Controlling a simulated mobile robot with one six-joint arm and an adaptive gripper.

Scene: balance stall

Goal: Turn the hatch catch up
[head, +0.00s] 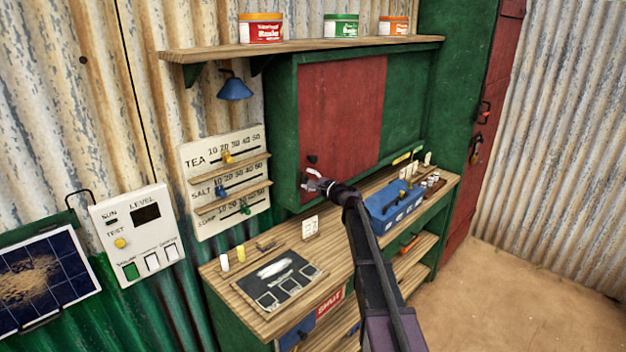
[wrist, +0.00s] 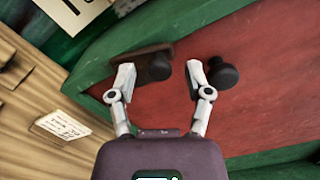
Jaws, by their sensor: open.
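The red hatch panel (head: 342,110) sits in a green frame and looks closed. The catch, a dark bar with a round knob (wrist: 157,67), lies by the panel's edge in the wrist view. My gripper (wrist: 160,74) is open, with one fingertip over the bar and the other on the far side of its knob. I cannot tell whether the fingers touch it. A second dark round knob (wrist: 224,75) stands on the panel just right of the right finger. In the head view my gripper (head: 314,181) is at the panel's lower left corner, hiding the catch, below a dark knob (head: 312,159).
The wooden counter (head: 225,278) below holds a blue crate (head: 392,208), a dark board (head: 275,278) and a small white card (head: 310,228). A shelf (head: 205,53) with several tins is above. A sliding-price board (head: 222,150) hangs left of the hatch.

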